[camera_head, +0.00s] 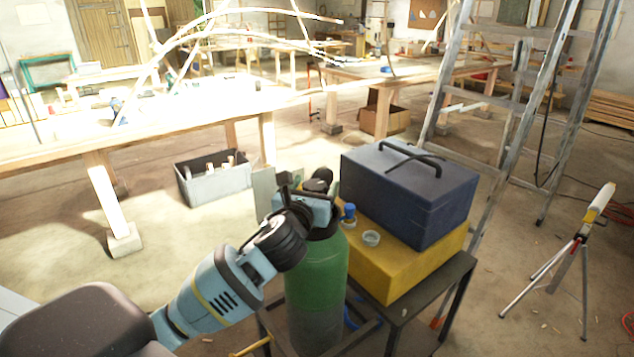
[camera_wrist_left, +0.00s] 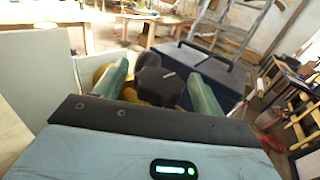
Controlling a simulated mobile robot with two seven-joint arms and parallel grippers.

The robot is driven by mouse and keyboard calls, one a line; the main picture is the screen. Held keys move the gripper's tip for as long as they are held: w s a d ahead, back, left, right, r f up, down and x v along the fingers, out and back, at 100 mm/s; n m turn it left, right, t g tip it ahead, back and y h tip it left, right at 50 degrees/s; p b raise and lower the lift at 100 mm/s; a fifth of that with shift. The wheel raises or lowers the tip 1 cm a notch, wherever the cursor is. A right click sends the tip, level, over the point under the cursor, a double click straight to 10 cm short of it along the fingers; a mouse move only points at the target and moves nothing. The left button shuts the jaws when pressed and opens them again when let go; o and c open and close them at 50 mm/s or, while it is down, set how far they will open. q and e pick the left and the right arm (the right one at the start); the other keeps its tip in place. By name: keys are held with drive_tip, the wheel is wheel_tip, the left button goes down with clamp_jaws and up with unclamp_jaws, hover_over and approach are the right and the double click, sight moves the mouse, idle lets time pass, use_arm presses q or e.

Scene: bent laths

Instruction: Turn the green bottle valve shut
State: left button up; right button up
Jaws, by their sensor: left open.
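The green bottle (camera_head: 318,268) stands upright in the middle foreground, with a dark collar at its top. Its black valve knob (camera_head: 320,183) shows just past my left gripper (camera_head: 304,188). In the left wrist view the dark lobed knob (camera_wrist_left: 160,86) lies between the two green fingers of my left gripper (camera_wrist_left: 158,72). The fingers are open on either side of it, and I cannot tell whether either touches it. Some brass-yellow parts show behind the knob. My gripper hides part of the bottle's top. My right gripper is out of view.
A dark blue toolbox (camera_head: 408,196) sits on a yellow case (camera_head: 405,268) right of the bottle, on a low dark stand (camera_head: 440,290). A blue-capped small bottle (camera_head: 348,214) and a small jar (camera_head: 371,238) are close by. A stepladder (camera_head: 488,130) stands behind.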

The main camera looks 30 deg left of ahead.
use_arm(q)
drive_tip(key=shift+x, duration=1.15)
drive_tip(key=c, duration=1)
